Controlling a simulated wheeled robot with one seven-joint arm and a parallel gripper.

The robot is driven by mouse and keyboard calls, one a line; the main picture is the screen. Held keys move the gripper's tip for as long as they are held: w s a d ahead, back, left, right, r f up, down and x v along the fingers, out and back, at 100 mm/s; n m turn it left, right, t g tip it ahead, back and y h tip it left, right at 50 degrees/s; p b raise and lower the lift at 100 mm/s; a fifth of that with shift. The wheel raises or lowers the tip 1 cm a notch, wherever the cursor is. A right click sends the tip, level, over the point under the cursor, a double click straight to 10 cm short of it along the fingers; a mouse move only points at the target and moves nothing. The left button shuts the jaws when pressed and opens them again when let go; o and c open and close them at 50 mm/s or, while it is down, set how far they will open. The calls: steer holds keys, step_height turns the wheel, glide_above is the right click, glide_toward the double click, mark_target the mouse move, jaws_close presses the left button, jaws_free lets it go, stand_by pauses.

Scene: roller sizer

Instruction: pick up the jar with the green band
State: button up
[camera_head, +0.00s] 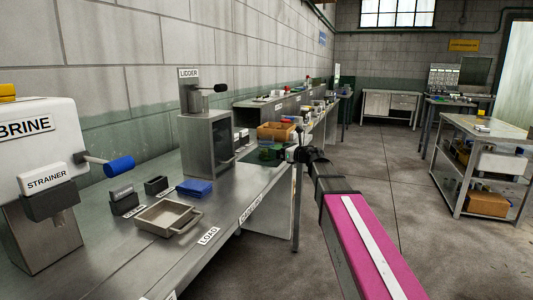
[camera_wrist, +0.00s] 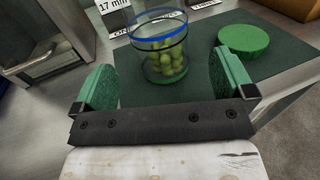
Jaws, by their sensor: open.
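A clear glass jar (camera_wrist: 163,58) of green olives stands upright on a dark green mat (camera_wrist: 205,82) in the wrist view. In the head view my gripper (camera_head: 302,154) is at the bench edge beside the small green area (camera_head: 269,153); the jar is not clear there.
A flat green disc (camera_wrist: 243,40) lies on the mat right of the jar. Open floor lies to the right.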

mark_target(266, 146)
steer(key=x, duration=0.7)
steer(key=shift+w+a+f, duration=0.1)
steer(key=shift+w+a, duration=0.1)
steer(key=shift+a, duration=0.15)
steer(key=c, duration=1)
